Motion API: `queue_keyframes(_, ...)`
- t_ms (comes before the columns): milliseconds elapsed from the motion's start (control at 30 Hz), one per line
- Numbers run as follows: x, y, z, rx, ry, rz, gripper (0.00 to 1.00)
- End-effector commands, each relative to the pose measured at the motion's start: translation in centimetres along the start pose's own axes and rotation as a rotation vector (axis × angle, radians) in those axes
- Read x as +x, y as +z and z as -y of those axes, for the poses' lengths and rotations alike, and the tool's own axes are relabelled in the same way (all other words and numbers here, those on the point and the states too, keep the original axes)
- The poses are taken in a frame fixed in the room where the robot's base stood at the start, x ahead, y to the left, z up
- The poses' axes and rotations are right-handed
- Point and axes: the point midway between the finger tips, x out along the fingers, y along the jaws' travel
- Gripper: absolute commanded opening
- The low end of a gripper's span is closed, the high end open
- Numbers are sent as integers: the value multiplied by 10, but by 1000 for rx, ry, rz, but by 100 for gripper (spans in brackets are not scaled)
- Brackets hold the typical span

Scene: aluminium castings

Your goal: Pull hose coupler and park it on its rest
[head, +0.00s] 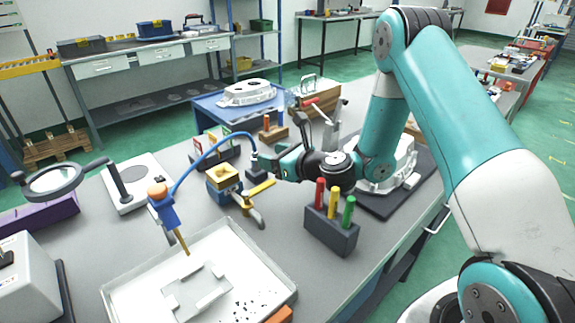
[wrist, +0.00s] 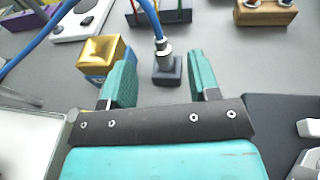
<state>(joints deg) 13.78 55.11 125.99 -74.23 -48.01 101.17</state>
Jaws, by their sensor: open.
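The hose coupler (wrist: 165,50) is a small metal fitting on the end of a blue hose (head: 205,152). It stands upright in a dark square block (wrist: 167,72) on the bench; the coupler also shows in the head view (head: 254,160). My gripper (wrist: 161,76) is open, with one teal finger on each side of the block and coupler. The fingers do not visibly touch either. In the head view my gripper (head: 279,162) is just right of the coupler. I cannot tell which thing is the coupler's rest.
A brass-topped blue block (head: 224,180) with a yellow lever stands left of the coupler. A holder with coloured handles (head: 331,230) stands in front of my arm. A white tray (head: 118,297) lies at the front. A dark mat with a casting is at right.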

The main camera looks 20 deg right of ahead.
Motion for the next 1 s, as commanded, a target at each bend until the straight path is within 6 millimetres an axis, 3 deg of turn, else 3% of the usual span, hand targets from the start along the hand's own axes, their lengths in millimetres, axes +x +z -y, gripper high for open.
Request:
queue_keyframes(100,-25,-4,1,4,-4,-1,56)
queue_keyframes(300,-49,-2,1,0,-3,0,56)
queue_keyframes(867,-54,0,0,-1,0,1,56)
queue_keyframes(1000,-56,10,0,-1,0,1,56)
